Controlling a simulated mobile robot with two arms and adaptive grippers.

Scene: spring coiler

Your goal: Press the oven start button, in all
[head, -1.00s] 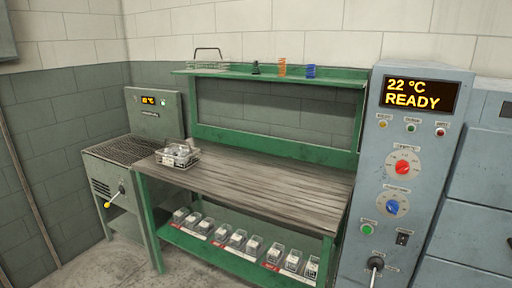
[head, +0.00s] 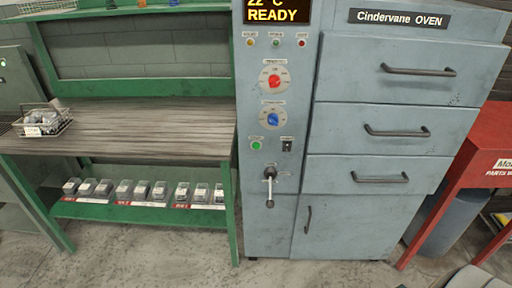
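The blue-grey oven (head: 345,160) stands in the middle of the head view. Its control column carries a display (head: 277,11) reading about 22 °C and READY. Below are a red knob (head: 274,81) and a blue knob (head: 272,119). A green button (head: 256,145) sits under the blue knob, beside a small black switch (head: 287,145). The button's label is too small to read. A lever (head: 269,186) hangs below. Neither of my grippers is in view. A pale rounded part, perhaps mine, shows at the lower right edge.
A green workbench (head: 120,130) stands left of the oven, with a wire basket (head: 42,122) of parts on top and several clear bins (head: 140,190) below. A red parts stand (head: 485,140) and a grey bin (head: 440,215) are at right. The floor (head: 190,260) in front looks clear.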

